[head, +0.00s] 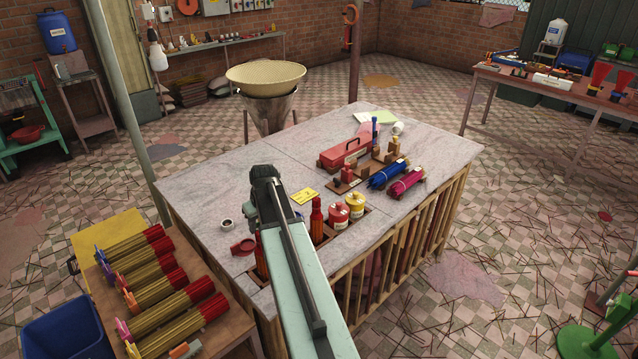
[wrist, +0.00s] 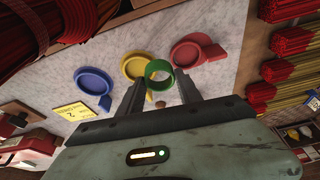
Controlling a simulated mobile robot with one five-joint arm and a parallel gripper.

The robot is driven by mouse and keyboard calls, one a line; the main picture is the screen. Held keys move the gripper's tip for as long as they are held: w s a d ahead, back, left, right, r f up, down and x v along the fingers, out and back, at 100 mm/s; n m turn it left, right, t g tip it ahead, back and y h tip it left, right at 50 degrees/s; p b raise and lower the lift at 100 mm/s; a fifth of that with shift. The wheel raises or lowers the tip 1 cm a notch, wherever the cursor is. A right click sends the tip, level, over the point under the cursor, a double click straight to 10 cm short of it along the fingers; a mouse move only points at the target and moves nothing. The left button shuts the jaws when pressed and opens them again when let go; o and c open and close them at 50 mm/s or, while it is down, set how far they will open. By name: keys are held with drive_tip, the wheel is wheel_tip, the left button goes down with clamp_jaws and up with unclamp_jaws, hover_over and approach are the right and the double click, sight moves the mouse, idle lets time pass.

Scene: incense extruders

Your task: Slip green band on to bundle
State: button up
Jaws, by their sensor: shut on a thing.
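In the wrist view, my gripper (wrist: 158,84) is shut on a green band (wrist: 151,83), a ring held between the fingertips above the pale marble top. In the head view, my gripper (head: 266,180) is over the near left part of the marble table, and the arm hides the green band. Several incense bundles, yellow sticks with red ends, lie on a wooden side table in the head view (head: 150,283). Red-ended bundles also show at the right of the wrist view (wrist: 290,72). The gripper is apart from them.
Blue (wrist: 90,80), yellow (wrist: 133,64) and red (wrist: 190,51) tabbed rings lie on the marble top (head: 200,190). A blue bin (head: 65,330) is at lower left.

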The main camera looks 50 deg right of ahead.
drive_tip(key=shift+f+n, duration=0.1)
drive_tip(key=shift+n, duration=0.2)
drive_tip(key=shift+a+n, duration=0.2)
drive_tip(key=shift+n, duration=0.2)
drive_tip(key=shift+s+a+n, duration=0.15)
drive_tip(key=shift+a+n, duration=0.05)
drive_tip(key=shift+n, duration=0.3)
drive_tip(key=s+d+r+n+y+p, duration=0.1)
drive_tip(key=s+d+r+p, duration=0.55)
drive_tip(key=r+p, duration=0.25)
wheel_tip(320, 180, up, 7)
drive_tip(key=m+p, duration=0.1)
drive_tip(key=p, duration=0.6)
hover_over(317, 199)
drive_tip(key=shift+w+f, duration=0.1)
drive_tip(key=shift+w, duration=0.15)
drive_tip(key=shift+s, duration=0.15)
drive_tip(key=shift+f+b, duration=1.25)
drive_tip(key=shift+b, duration=0.1)
drive_tip(key=shift+s+f, duration=0.1)
